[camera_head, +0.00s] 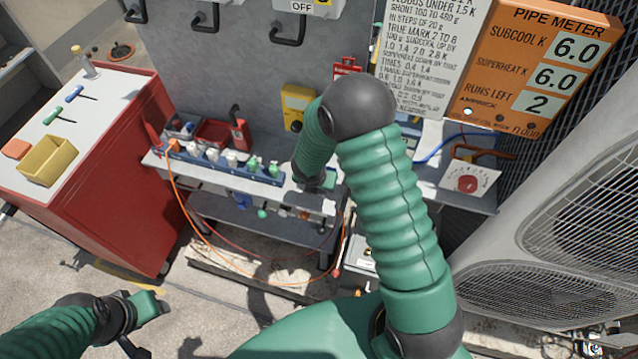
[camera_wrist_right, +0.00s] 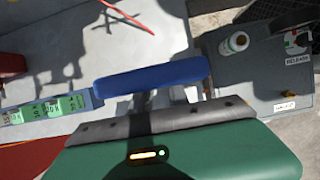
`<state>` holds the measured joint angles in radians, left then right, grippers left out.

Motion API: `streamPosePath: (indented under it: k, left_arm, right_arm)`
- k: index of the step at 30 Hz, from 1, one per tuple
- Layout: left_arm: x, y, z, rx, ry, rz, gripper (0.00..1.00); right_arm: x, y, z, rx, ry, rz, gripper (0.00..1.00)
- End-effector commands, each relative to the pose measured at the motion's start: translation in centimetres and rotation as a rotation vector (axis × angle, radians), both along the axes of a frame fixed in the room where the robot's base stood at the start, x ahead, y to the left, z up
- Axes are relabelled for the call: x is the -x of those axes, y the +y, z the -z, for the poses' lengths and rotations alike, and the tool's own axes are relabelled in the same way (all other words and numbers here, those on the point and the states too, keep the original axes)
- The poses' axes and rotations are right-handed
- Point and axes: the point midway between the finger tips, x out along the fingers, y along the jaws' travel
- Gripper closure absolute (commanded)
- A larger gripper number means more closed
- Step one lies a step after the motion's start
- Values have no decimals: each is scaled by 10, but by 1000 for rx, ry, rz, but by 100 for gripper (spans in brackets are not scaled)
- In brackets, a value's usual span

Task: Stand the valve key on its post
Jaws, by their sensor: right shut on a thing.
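In the right wrist view, a long blue bar (camera_wrist_right: 152,75), which looks like the handle of the valve key, lies just beyond my right gripper's grey jaw edge (camera_wrist_right: 150,122). My right gripper (camera_head: 318,184) is shut on it over the front of the grey bench; my own arm hides most of the grip in the head view. The key's shaft and lower end cannot be made out. I cannot pick out its post with certainty in either view. My left gripper (camera_head: 146,322) is open and empty at lower left, low over the paving, away from the bench.
A red cart (camera_head: 120,185) with T-handled tools and a yellow bin (camera_head: 48,160) stands at left. An orange hose (camera_head: 185,215) hangs in front. Condensers (camera_head: 560,220) stand at right.

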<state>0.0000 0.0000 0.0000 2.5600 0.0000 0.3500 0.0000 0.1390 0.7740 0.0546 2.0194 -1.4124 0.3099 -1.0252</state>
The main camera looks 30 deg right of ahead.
Motion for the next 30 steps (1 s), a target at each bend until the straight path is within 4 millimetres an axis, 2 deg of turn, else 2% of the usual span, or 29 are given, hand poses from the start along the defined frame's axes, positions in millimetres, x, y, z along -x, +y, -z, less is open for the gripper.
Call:
streamPosePath:
  k: [30]
  left_arm:
    - [0, 0, 10, 0, 0, 0, 54]
  right_arm:
    - [0, 0, 12, -1, 2, 0, 100]
